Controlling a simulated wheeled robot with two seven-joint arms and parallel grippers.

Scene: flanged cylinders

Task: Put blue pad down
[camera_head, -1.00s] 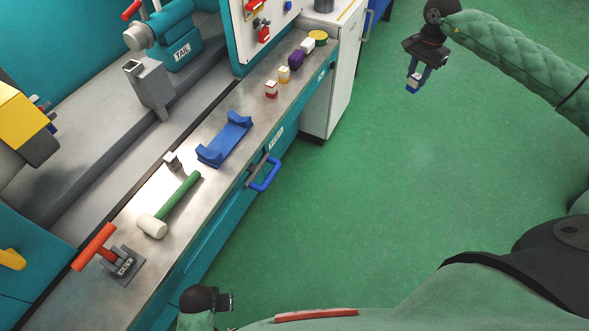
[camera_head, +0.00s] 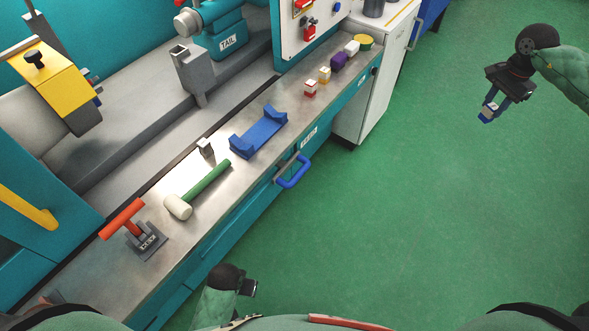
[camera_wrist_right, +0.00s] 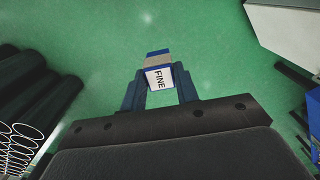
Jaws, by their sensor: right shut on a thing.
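The blue pad (camera_head: 486,116) is a small block with blue ends and a white label; the label reads FINE in the right wrist view (camera_wrist_right: 158,79). My right gripper (camera_head: 492,108) is shut on it, one finger on each side, and holds it over open green floor, well to the right of the bench ledge. A red-and-white block (camera_head: 310,88) and a yellow-and-white block (camera_head: 324,75) of similar size stand apart on the metal ledge (camera_head: 290,103). My left gripper (camera_head: 250,287) is low in the head view, beside the ledge's front; its fingers are too small to read.
The ledge also carries a blue cradle (camera_head: 258,133), a green-handled mallet (camera_head: 200,190), a red-handled clamp (camera_head: 137,230), a purple block (camera_head: 339,62) and a round yellow-green tin (camera_head: 364,42). A blue handle (camera_head: 294,172) juts from the front. A white cabinet (camera_head: 378,75) stands behind.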

